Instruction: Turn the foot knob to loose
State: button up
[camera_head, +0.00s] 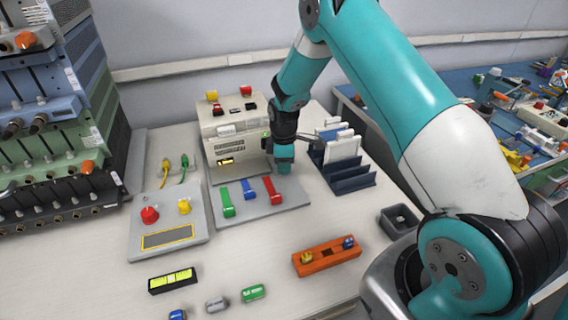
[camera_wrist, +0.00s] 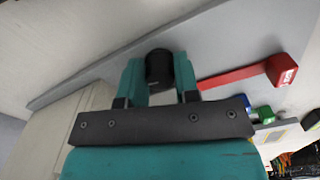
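The foot knob (camera_wrist: 159,68) is a short black cylinder on a grey base plate (camera_wrist: 95,68). My gripper (camera_wrist: 159,75) has one teal finger on each side of it. The knob fills the gap, and both fingers appear to touch it. In the head view my gripper (camera_head: 284,165) points down at the back right of the base plate (camera_head: 262,209), close to the beige machine (camera_head: 235,137). The knob is hidden there behind the gripper. No mark showing tight or loose can be read.
A red lever (camera_head: 272,190) stands close to my gripper, with blue (camera_head: 249,191) and green (camera_head: 228,203) levers to its left. A dark blue rack with white plates (camera_head: 345,178) stands just right. A button box (camera_head: 168,226) is at left. The front table holds an orange tray (camera_head: 327,257).

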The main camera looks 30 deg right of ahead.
jog(key=o, duration=0.4)
jog(key=shift+o, duration=0.2)
jog(key=shift+r, duration=0.1)
notch_tip(320, 180, up, 17)
jog(key=shift+r+b, duration=0.15)
jog(key=shift+b, duration=0.25)
